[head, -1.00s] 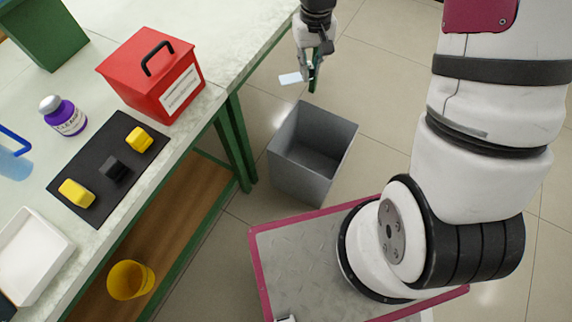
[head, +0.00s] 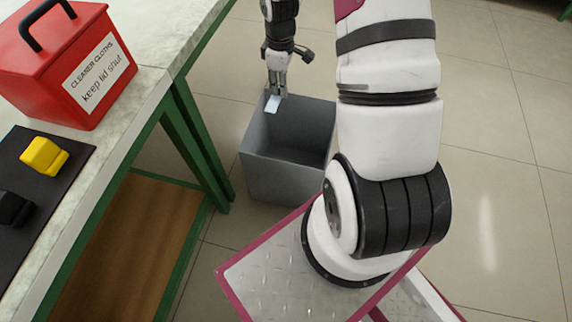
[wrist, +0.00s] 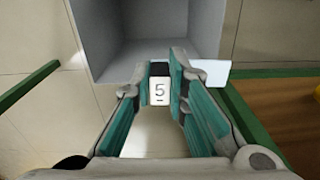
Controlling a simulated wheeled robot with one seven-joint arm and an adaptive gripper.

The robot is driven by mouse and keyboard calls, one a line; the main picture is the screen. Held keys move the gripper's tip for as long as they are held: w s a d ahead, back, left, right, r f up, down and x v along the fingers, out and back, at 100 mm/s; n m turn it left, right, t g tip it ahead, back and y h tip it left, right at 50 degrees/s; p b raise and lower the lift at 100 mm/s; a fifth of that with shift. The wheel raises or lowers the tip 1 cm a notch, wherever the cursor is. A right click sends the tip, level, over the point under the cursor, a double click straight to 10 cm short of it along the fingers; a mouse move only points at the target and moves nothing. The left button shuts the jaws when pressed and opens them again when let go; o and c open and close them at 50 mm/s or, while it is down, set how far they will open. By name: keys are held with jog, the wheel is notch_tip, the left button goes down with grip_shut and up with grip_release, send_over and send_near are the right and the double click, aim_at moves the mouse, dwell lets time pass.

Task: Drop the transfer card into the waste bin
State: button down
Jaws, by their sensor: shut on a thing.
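The transfer card (head: 272,104) is a small pale card held at the tips of my gripper (head: 277,91) in the head view. In the wrist view my gripper (wrist: 160,72) is shut on it; a white part of the card (wrist: 212,72) sticks out past the right finger. A white face marked "5" shows between the fingers; I cannot tell whether it belongs to the card. The grey waste bin (head: 285,175) stands open on the floor. The card appears over its far-left part in the head view. The bin's opening (wrist: 150,30) lies at the top of the wrist view.
A green-legged bench (head: 185,140) stands left of the bin, with a lower wooden shelf (head: 130,240). On it are a red cleaner-cloths box (head: 45,95) and a black mat (head: 75,170) with yellow and black blocks. Bare tiled floor lies behind and right of the bin.

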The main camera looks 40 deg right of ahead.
jog(key=s+d+f+n+b, duration=0.1)
jog(key=d+f+b, duration=0.2)
jog(key=f+b, duration=0.3)
jog(key=s+d+f+n+b, duration=0.1)
jog(key=d+f+b, duration=0.2)
jog(key=f, duration=0.8)
jog(key=shift+d+n+b, duration=0.2)
jog(key=shift+n+b, duration=0.1)
jog(key=shift+b, duration=1.1)
jog(key=c, duration=1.5)
grip_release()
jog(key=shift+r, duration=0.1)
notch_tip(320, 180, up, 12)
